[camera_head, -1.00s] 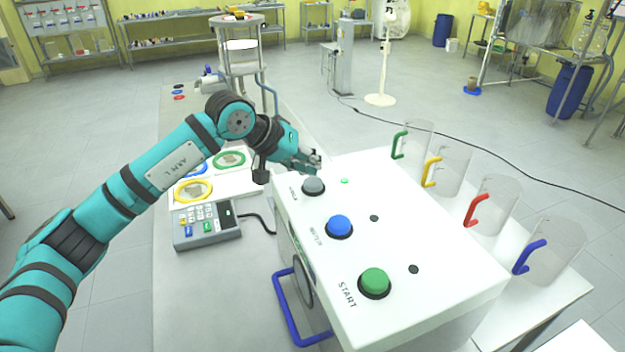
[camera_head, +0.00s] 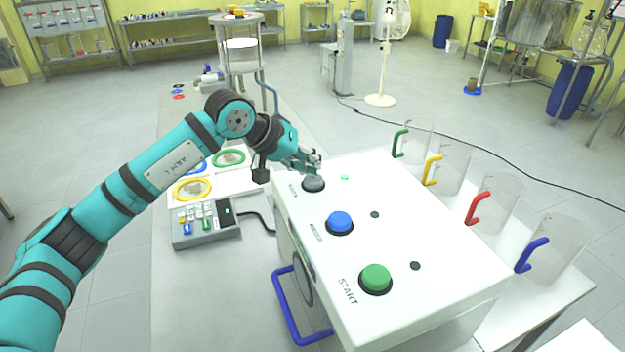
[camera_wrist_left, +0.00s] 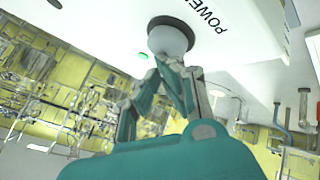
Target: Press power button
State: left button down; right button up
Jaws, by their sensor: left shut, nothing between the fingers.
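The white control box (camera_head: 430,270) stands on the table with three buttons on its top. The grey power button (camera_head: 314,184) is at the far left end, with a lit green light beside it. In the left wrist view the grey button (camera_wrist_left: 170,36) sits next to the word POWER. My right gripper is not in view.
A blue button (camera_head: 340,222) and a green START button (camera_head: 375,278) are nearer on the box. Jugs with coloured handles, one red (camera_head: 478,208), stand along its right side. A keypad device (camera_head: 205,224) and a scale-like panel with rings lie left.

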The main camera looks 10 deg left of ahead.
pick_arm(q)
jog(key=shift+f, duration=0.1)
dwell(0.7)
jog(key=shift+r, duration=0.55)
jog(key=shift+r, duration=0.1)
notch_tip(320, 180, up, 6)
jog(key=shift+f+p, duration=0.1)
jog(key=shift+p, duration=0.85)
